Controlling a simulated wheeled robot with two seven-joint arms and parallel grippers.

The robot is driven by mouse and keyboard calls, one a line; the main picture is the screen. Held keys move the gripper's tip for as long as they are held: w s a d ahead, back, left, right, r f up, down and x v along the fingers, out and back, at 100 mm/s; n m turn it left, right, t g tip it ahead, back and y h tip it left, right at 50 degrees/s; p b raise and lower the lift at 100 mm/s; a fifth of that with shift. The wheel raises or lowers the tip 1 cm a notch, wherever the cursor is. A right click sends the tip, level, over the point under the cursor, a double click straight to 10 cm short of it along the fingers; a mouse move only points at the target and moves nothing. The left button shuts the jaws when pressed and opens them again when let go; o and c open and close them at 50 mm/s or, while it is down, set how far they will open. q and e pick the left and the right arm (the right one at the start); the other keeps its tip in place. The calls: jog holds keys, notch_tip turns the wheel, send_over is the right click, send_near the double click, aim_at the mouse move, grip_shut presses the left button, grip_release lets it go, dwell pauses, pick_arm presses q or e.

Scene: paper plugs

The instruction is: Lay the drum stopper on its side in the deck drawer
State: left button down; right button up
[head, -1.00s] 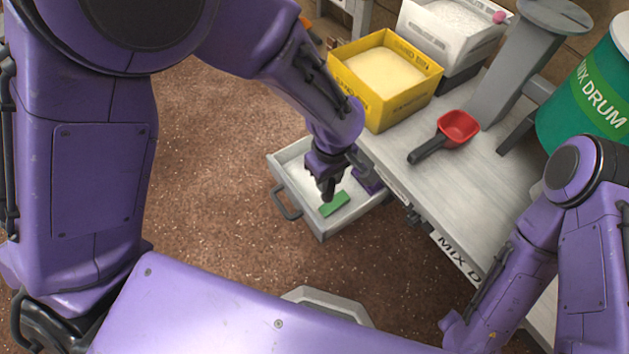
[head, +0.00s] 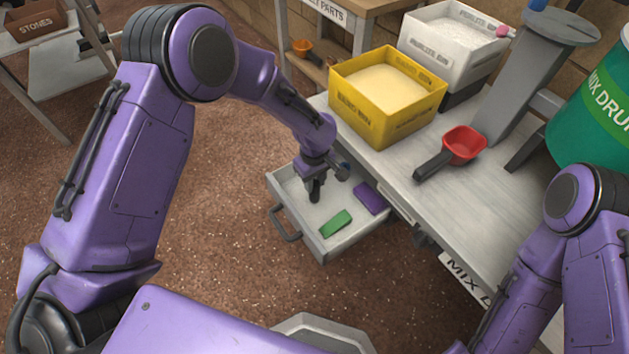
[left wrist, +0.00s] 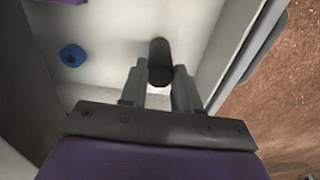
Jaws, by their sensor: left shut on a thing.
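My left gripper (head: 315,190) is inside the open deck drawer (head: 325,251), near its far left part. In the left wrist view its fingers (left wrist: 160,85) are shut on a dark cylinder (left wrist: 160,55), which I take for the drum stopper. The cylinder is over the drawer's pale floor, close to a side wall (left wrist: 228,50). I cannot tell whether it touches the floor. In the head view the fingers mostly hide it. My right gripper is out of view; only its arm shows at the right.
The drawer also holds a green block (head: 336,222), a purple block (head: 370,197) and a small blue piece (left wrist: 72,55). On the bench beside it are a yellow bin (head: 375,115), a red scoop (head: 463,145), a white bin (head: 470,60) and a green drum (head: 595,115).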

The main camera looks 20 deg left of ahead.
pick_arm(q)
jog(key=shift+s, duration=0.1)
jog(key=c, duration=0.8)
grip_release()
jog(key=shift+f, duration=0.1)
notch_tip(320, 180, up, 12)
jog(key=p, duration=0.2)
jog(key=shift+r+p, duration=0.2)
jog(key=shift+p, duration=0.15)
